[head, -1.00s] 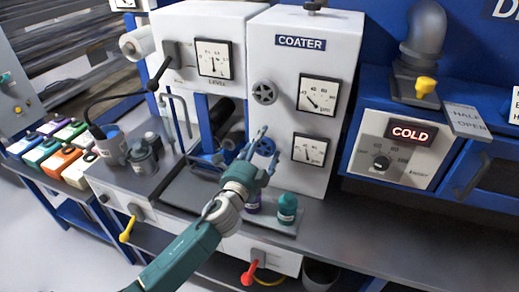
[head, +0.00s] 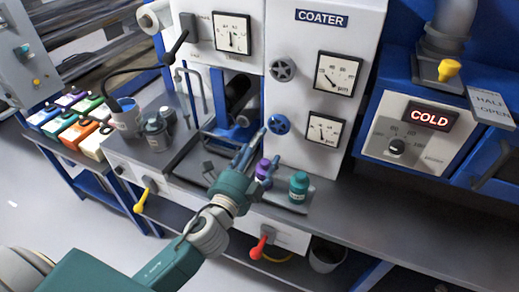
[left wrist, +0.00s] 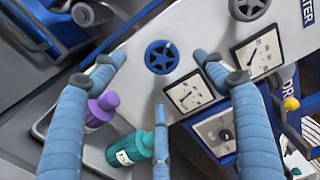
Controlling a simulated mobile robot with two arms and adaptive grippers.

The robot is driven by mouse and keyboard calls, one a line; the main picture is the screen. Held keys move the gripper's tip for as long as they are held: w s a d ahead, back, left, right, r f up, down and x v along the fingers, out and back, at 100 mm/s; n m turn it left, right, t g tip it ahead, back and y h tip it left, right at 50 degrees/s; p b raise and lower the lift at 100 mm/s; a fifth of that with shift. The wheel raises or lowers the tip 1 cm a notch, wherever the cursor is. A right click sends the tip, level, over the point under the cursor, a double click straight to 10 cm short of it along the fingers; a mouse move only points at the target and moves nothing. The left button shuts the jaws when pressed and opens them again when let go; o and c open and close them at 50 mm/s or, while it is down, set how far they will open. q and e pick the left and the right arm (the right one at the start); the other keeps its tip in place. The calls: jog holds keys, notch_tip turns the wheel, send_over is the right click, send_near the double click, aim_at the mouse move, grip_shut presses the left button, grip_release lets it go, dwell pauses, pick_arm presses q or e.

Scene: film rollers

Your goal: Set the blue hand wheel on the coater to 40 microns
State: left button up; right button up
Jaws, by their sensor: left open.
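The blue hand wheel (head: 278,124) is low on the white coater's front panel, and shows whole in the left wrist view (left wrist: 161,57). A dial marked in µm (head: 325,129) sits right of it; its needle stands near upright, its figures too small to read surely. My left gripper (head: 256,146) is open and empty, just below and left of the wheel in the head view. In the left wrist view its fingers are spread, with the wheel between the upper two tips; I see no finger touching it. My right gripper is not in view.
A grey hand wheel (head: 283,70) and another dial (head: 338,73) are above. A purple bottle (head: 263,169) and a teal bottle (head: 299,186) stand close under my left gripper. A red-handled lever (head: 261,245) is on the front below.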

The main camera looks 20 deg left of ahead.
aim_at(278, 127)
pick_arm(q)
jog(key=w+n+b, duration=0.1)
jog(key=w+n, duration=0.3)
jog(key=w+d+n+b, duration=0.1)
jog(key=w+n, duration=0.3)
jog(key=n, duration=0.1)
jog(key=w+n+b, duration=0.2)
jog(key=w+n, duration=0.2)
jog(key=shift+d+f+n, duration=0.1)
jog(key=shift+d+n, duration=0.1)
jog(key=shift+n, duration=0.2)
jog(key=shift+c, duration=0.2)
